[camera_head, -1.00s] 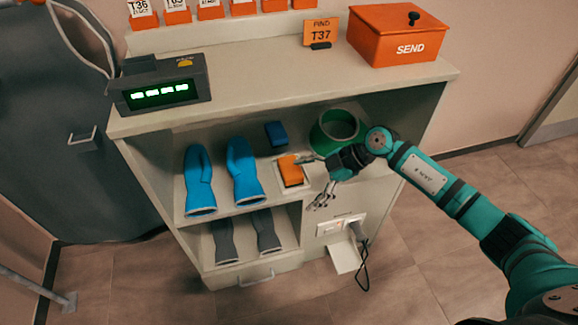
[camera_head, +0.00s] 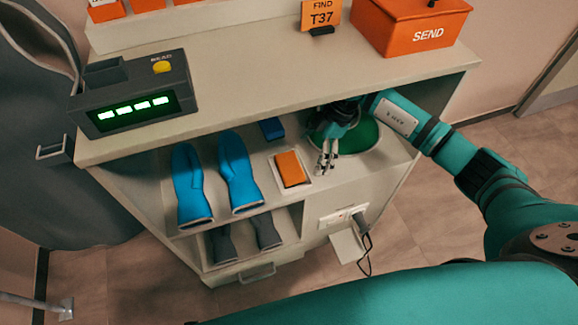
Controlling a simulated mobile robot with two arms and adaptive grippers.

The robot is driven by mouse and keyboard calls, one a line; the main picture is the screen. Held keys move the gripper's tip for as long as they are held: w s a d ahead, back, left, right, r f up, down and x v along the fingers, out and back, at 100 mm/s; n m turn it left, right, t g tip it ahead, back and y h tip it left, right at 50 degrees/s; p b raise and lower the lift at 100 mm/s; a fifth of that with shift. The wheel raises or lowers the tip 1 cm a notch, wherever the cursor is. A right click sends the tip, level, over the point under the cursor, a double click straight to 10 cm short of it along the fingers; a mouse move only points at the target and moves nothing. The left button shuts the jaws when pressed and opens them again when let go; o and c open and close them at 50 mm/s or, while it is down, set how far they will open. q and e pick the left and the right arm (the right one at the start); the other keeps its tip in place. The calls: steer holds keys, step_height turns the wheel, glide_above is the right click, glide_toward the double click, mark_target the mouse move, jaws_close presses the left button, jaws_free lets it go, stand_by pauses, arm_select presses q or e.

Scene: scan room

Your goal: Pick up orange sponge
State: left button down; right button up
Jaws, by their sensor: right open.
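The orange sponge (camera_head: 289,168) lies on a small white tray (camera_head: 307,183) on the cabinet's open shelf. My right gripper (camera_head: 325,166) is just right of the sponge, apart from it, with its fingers pointing down in front of the green bowl (camera_head: 358,137). The right gripper is open and empty. My left gripper is not in view.
Two blue gloves (camera_head: 238,172) stand left of the sponge, and a blue block (camera_head: 271,129) lies behind it. The cabinet top (camera_head: 270,85) overhangs the shelf.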

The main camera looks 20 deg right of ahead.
mark_target(290, 165)
steer(key=shift+a, duration=1.05)
steer(key=a, duration=0.2)
steer(key=shift+a, duration=0.35)
steer(key=x, duration=0.2)
steer(key=shift+s+a+f, duration=0.1)
steer(key=shift+a+f, duration=0.1)
steer(key=shift+a, duration=0.1)
steer(key=shift+f, duration=0.35)
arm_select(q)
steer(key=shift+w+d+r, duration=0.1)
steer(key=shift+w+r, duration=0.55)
arm_select(e)
steer(key=c, duration=0.7)
steer(key=shift+r, duration=0.1)
